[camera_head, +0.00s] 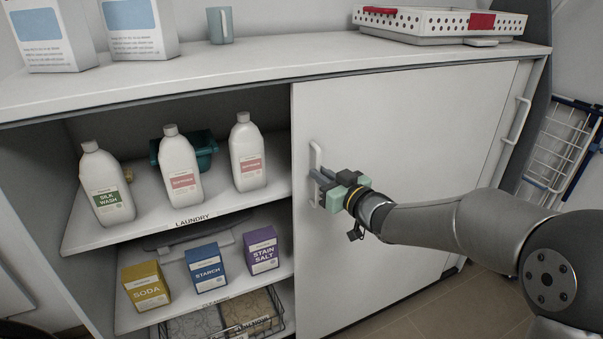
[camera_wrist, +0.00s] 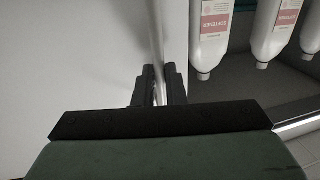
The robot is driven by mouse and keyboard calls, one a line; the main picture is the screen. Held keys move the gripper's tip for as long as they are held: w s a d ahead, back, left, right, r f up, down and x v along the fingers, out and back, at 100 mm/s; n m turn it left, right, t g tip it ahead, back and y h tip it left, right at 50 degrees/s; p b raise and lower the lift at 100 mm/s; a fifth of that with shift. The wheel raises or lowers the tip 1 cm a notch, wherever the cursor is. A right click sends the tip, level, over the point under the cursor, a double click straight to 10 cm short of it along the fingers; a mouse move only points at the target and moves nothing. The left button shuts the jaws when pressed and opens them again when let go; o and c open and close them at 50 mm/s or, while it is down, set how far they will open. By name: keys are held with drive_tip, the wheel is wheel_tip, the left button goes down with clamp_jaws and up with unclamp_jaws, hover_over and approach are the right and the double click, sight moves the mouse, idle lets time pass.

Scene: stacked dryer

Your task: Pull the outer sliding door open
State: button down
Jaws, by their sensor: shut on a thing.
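The outer sliding door (camera_head: 400,200) is a plain white panel over the right part of the cabinet. Its left edge stands near the middle, and the shelves left of it are uncovered. A white vertical bar handle (camera_head: 316,158) sits near that left edge. My gripper (camera_head: 322,180) is at the handle, its fingers on either side of the bar. In the wrist view my gripper (camera_wrist: 160,85) is shut on the handle (camera_wrist: 158,45), with the door (camera_wrist: 80,60) behind. The exact contact at the fingertips is partly hidden.
Another handle (camera_head: 515,120) shows at the cabinet's right end. White bottles (camera_head: 180,165) stand on the upper shelf, and boxes (camera_head: 205,268) on the lower one. A perforated tray (camera_head: 440,22) and a mug (camera_head: 220,25) sit on top. A wire rack (camera_head: 557,150) hangs at right.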

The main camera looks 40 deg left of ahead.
drive_tip(key=shift+w+d+p, duration=0.2)
drive_tip(key=shift+w+d, duration=0.15)
drive_tip(key=shift+w, duration=0.3)
drive_tip(key=shift+w+d+p, duration=0.15)
drive_tip(key=shift+w+d, duration=0.15)
drive_tip(key=shift+w, duration=0.35)
drive_tip(key=shift+r, duration=0.1)
drive_tip(key=c, duration=1.5)
unclamp_jaws()
drive_tip(key=shift+d, duration=0.1)
drive_tip(key=v, duration=1.7)
drive_tip(key=shift+p, duration=0.4)
drive_tip(key=shift+d, duration=0.1)
